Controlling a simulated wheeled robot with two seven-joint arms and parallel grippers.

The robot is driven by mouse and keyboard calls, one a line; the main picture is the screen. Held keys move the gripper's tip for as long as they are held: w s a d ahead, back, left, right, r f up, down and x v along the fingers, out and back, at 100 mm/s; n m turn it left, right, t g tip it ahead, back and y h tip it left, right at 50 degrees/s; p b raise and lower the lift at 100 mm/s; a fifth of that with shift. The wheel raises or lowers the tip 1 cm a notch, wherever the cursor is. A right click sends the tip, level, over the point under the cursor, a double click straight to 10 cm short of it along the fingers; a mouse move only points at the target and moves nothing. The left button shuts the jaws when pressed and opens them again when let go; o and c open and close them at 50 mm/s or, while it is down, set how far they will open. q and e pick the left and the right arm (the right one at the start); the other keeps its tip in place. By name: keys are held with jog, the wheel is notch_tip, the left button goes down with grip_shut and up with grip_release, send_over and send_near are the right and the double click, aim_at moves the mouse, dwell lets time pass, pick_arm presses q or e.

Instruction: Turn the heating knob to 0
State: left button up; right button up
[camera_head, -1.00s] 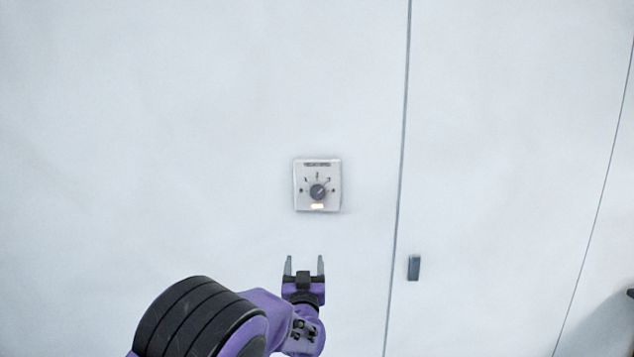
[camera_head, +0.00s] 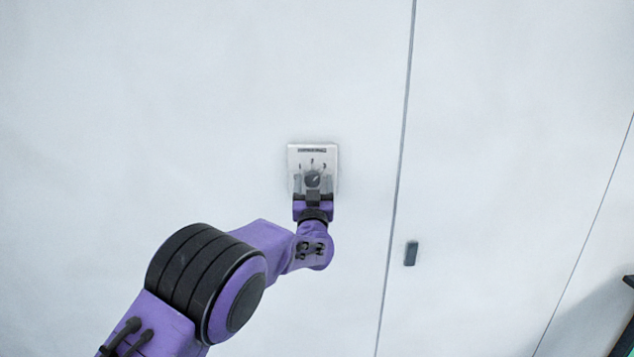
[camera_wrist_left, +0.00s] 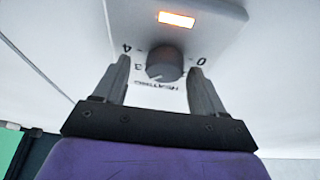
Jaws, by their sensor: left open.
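The heating knob (camera_head: 312,179) is a dark round dial on a pale square wall plate (camera_head: 312,157). In the left wrist view the knob (camera_wrist_left: 164,63) sits below a lit orange lamp (camera_wrist_left: 176,19), with 4 and 3 on its left and 0 on its right. Its white pointer mark faces the 3. My left gripper (camera_head: 313,182) is at the plate's lower part. In the wrist view its open fingers (camera_wrist_left: 160,82) stand on either side of the knob, with gaps between them and it. The gripper hides the plate's lower part in the head view. My right gripper is not in view.
The plate is on a broad, plain white wall (camera_head: 160,110). A thin dark seam (camera_head: 400,150) runs down to its right, with a small grey handle (camera_head: 411,253) beyond it. A dark object (camera_head: 624,310) shows at the right edge. The wall around the plate is clear.

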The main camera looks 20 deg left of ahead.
pick_arm(q)
jog(key=shift+s+a, duration=0.1)
jog(key=shift+a, duration=0.2)
jog(key=c, duration=1.1)
jog(key=shift+o, duration=0.2)
jog(key=shift+n, duration=0.3)
